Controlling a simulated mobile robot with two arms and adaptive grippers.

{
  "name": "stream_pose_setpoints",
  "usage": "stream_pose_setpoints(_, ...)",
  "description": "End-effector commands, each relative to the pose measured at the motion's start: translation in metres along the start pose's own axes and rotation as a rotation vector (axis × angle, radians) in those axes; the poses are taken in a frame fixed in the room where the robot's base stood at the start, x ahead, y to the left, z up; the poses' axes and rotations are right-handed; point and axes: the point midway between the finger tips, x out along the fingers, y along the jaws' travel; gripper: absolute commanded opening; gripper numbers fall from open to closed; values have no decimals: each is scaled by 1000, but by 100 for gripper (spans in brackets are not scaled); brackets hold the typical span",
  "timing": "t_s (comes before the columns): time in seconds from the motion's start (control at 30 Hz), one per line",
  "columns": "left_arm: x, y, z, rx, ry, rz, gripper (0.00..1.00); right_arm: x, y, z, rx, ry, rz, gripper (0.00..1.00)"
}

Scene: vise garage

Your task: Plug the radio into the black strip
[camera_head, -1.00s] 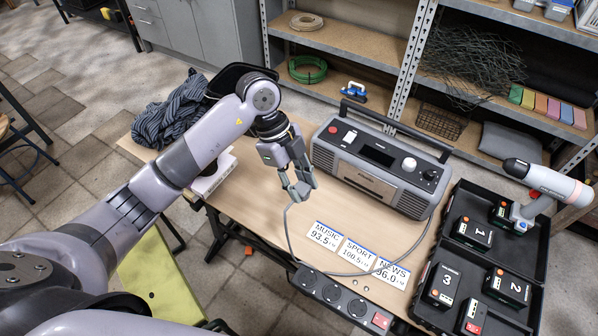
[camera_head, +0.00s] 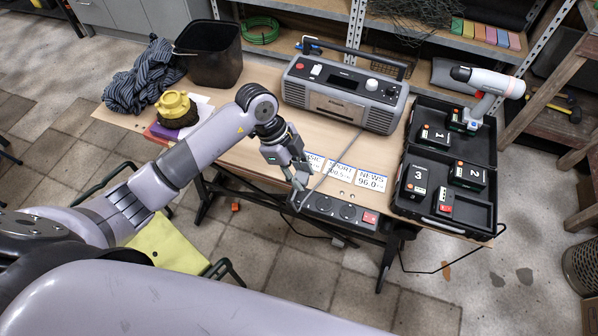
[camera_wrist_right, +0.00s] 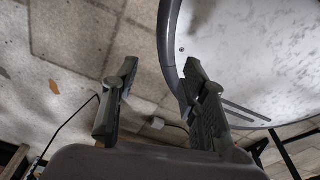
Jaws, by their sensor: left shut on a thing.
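The grey radio (camera_head: 342,92) stands on the workbench with its handle up. Its grey cable (camera_head: 338,163) runs from its front down to my left gripper (camera_head: 298,197). That gripper is shut on the cable's end; the plug itself is too small and covered to make out. The gripper is at the left end of the black strip (camera_head: 333,208), which lies along the bench's front edge with round sockets and a red switch at its right end. I cannot tell whether the plug touches a socket. My right gripper (camera_wrist_right: 160,65) is open and empty in the right wrist view, above the floor.
Station cards (camera_head: 340,171) lie behind the strip. An open black case (camera_head: 410,208) with battery packs and a drill (camera_head: 485,88) stands at right. A black bin (camera_head: 210,58), striped cloth (camera_head: 145,78) and yellow-topped object (camera_head: 175,105) are at left.

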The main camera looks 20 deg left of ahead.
Motion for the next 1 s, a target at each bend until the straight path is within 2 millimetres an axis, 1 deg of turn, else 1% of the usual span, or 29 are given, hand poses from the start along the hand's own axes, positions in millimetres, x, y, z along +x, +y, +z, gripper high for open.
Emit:
stream_pose_setpoints(0.2,8,0,3,1,0,0,6,8,1,22,-2,-31,1,40)
stream_pose_setpoints(0.33,18,0,7,1,0,1,6,18,2,30,-2,-41,2,40)
stream_pose_setpoints(0.47,30,0,12,1,0,1,6,31,2,29,-2,-39,3,40)
stream_pose_setpoints(0.7,49,0,20,1,0,0,6,53,4,23,-2,-25,5,40)
stream_pose_setpoints(0.83,53,0,22,1,0,0,6,58,4,22,-2,-22,5,40)
stream_pose_setpoints(1.0,53,0,22,1,0,0,6,58,3,22,-2,-22,5,40)
